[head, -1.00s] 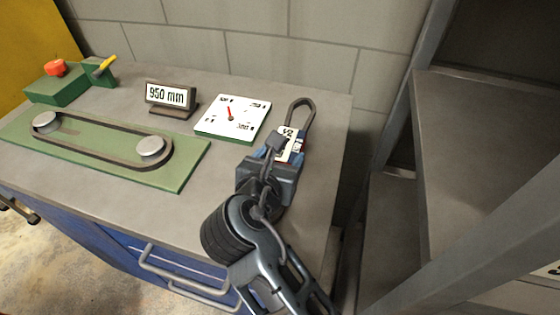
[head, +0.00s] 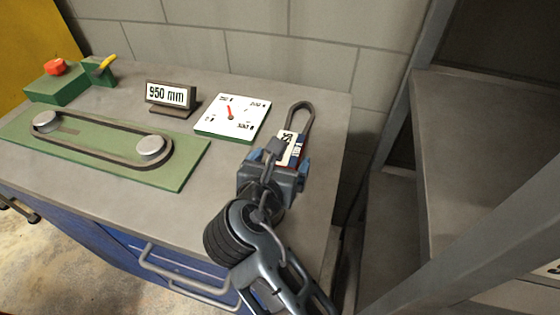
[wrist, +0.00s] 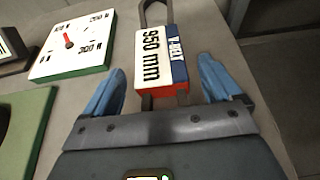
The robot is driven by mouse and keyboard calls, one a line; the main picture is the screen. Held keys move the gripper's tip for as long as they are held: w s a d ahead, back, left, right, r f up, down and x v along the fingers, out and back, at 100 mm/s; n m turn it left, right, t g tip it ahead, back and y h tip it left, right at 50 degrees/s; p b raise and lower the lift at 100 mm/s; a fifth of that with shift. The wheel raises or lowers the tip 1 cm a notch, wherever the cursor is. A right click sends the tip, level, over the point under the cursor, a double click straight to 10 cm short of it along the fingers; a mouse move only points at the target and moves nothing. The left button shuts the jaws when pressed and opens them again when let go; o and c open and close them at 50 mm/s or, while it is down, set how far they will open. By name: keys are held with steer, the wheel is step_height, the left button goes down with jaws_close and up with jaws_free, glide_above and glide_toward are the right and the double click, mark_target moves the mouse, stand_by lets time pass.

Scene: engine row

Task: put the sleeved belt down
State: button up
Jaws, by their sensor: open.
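The sleeved belt is a dark belt loop in a white, blue and red sleeve (wrist: 162,55) that reads 950 mm in the wrist view. In the head view the sleeve (head: 291,147) lies at the right end of the bench top, with the belt loop (head: 301,115) sticking out of its far end. My gripper (wrist: 163,92) is open, its blue fingers apart on either side of the sleeve's near end, with gaps on both sides. In the head view my gripper (head: 273,168) partly hides the sleeve.
A dial gauge (head: 232,117) and a 950 mm sign (head: 170,98) stand to the left on the bench (head: 225,160). A green plate (head: 110,165) carries a belt around two pulleys. A red button box (head: 56,80) is far left. A grey shelf rack (head: 480,150) stands right.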

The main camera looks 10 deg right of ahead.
steer(key=v, duration=1.2)
steer(key=shift+a, duration=0.1)
stand_by(1.2)
